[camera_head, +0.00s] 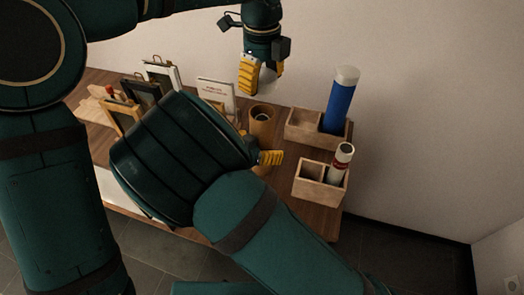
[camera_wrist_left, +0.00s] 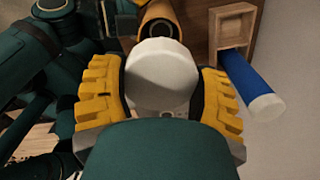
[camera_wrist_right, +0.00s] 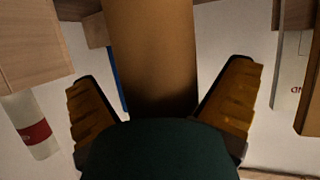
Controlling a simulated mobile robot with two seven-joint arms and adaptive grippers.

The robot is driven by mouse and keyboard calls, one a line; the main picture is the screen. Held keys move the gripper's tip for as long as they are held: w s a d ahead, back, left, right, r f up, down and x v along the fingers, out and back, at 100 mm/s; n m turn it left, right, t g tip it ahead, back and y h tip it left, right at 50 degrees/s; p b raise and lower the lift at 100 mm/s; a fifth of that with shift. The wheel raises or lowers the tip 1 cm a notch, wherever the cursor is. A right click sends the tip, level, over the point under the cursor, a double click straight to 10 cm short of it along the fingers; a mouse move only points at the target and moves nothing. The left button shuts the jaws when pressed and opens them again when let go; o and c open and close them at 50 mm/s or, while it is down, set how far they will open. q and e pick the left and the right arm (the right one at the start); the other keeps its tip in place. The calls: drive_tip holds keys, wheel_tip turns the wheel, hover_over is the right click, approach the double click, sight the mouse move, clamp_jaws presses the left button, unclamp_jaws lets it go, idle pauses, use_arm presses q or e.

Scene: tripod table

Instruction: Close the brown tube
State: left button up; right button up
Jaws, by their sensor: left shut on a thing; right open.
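The brown tube (camera_head: 261,121) stands upright on the table with its open top showing; its rim (camera_wrist_left: 160,14) also shows in the left wrist view. My left gripper (camera_head: 257,84) is shut on a white cap (camera_wrist_left: 162,75) and holds it in the air above the tube, apart from it. My right gripper (camera_head: 268,158) is low beside the tube, partly hidden behind my arm. In the right wrist view the tube (camera_wrist_right: 152,50) stands between the open fingers, with gaps at both sides. The tube's lower part is hidden.
A blue tube (camera_head: 339,106) with a white cap leans in a wooden box (camera_head: 301,127). A white-and-red tube (camera_head: 340,163) stands in a nearer box (camera_head: 307,184). Picture frames (camera_head: 142,92) and a white card (camera_head: 215,93) stand at the left of the table (camera_head: 322,222).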

drive_tip(key=shift+c, duration=0.3)
drive_tip(key=c, duration=1.3)
use_arm(q)
drive_tip(key=shift+f, duration=2.5)
drive_tip(key=shift+f, duration=0.85)
drive_tip(key=shift+f, duration=0.65)
drive_tip(key=o, duration=0.8)
drive_tip(key=shift+o, duration=0.2)
wheel_tip(320, 180, up, 12)
drive_tip(key=shift+r, duration=0.1)
